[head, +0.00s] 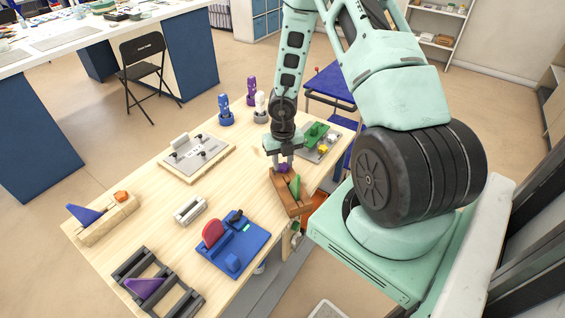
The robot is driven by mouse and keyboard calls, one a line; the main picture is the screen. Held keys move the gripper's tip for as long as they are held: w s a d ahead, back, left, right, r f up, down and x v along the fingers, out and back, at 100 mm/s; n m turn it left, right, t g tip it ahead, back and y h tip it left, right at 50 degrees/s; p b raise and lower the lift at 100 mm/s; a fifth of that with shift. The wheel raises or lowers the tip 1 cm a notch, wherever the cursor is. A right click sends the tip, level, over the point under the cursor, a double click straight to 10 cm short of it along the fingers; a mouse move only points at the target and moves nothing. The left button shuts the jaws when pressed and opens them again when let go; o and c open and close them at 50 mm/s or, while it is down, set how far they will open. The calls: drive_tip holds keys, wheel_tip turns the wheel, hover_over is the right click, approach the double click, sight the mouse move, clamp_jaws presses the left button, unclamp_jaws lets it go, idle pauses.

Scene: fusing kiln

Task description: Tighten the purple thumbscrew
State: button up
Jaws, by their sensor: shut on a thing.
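The purple thumbscrew (283,169) shows as a small patch at the top of a brown wooden fixture (287,199) near the right edge of the table. My gripper (283,165) points down over the fixture, with its fingers shut on the thumbscrew. The fingers hide most of the thumbscrew, so I cannot tell how far it is screwed in. A green piece (295,187) sits in the fixture just right of the thumbscrew.
Blue, purple and white upright pieces (225,110) stand at the back. A grey plate fixture (195,154) and a blue fixture (234,246) are to the left. Bare wood (233,188) lies between them.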

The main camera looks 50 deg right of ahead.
sight(284, 164)
drive_tip(key=m+b, duration=0.1)
drive_tip(key=m, duration=0.4)
drive_tip(key=shift+d, duration=0.1)
drive_tip(key=o, duration=0.9)
drive_tip(key=shift+o, duration=0.2)
wheel_tip(284, 164, up, 4)
drive_tip(key=p, duration=0.4)
drive_tip(key=o, duration=0.6)
